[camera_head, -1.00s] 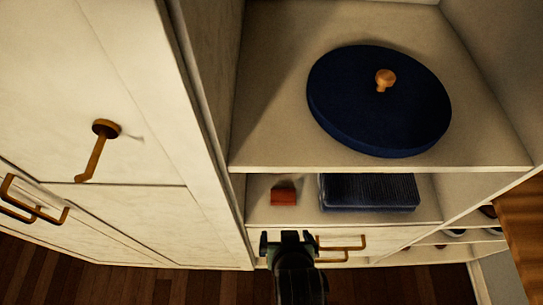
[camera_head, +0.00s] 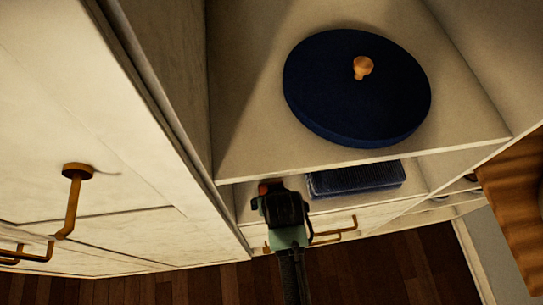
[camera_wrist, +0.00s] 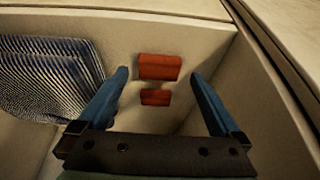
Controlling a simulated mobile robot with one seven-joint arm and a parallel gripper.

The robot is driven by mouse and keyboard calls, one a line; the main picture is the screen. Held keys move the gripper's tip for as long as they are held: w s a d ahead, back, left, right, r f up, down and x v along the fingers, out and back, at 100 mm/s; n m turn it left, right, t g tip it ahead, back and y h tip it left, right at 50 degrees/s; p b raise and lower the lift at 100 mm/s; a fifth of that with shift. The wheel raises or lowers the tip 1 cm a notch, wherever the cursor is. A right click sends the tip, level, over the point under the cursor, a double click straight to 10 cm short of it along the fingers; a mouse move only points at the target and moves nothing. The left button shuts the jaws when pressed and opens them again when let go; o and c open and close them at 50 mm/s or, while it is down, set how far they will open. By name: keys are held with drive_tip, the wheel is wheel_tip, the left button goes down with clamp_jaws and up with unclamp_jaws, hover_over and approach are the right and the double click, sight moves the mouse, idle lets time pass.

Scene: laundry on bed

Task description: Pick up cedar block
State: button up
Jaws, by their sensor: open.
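The cedar block is reddish-brown and lies on the lower shelf. In the head view only a small part of the block (camera_head: 264,188) shows beside my gripper (camera_head: 279,190). In the wrist view the block (camera_wrist: 160,67) shows between the two blue fingers of my gripper (camera_wrist: 160,76), with a gap on either side. A second, smaller red patch (camera_wrist: 155,97) shows just below it; I cannot tell whether it is part of the same block. My gripper is open and holds nothing.
A dark blue ribbed item (camera_head: 355,178) lies on the same shelf to the right; the wrist view shows it at left. A round blue lid (camera_head: 355,95) with a wooden knob sits on the shelf above. The upper shelf edge and side wall (camera_wrist: 255,75) are close.

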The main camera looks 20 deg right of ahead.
drive_tip(key=shift+w+d, duration=0.25)
drive_tip(key=shift+w, duration=0.5)
drive_tip(key=shift+w+f, duration=0.15)
drive_tip(key=shift+w, duration=0.15)
drive_tip(key=shift+x, duration=2.35)
drive_tip(key=shift+c, duration=0.2)
drive_tip(key=c, duration=1)
drive_tip(key=shift+c, duration=0.2)
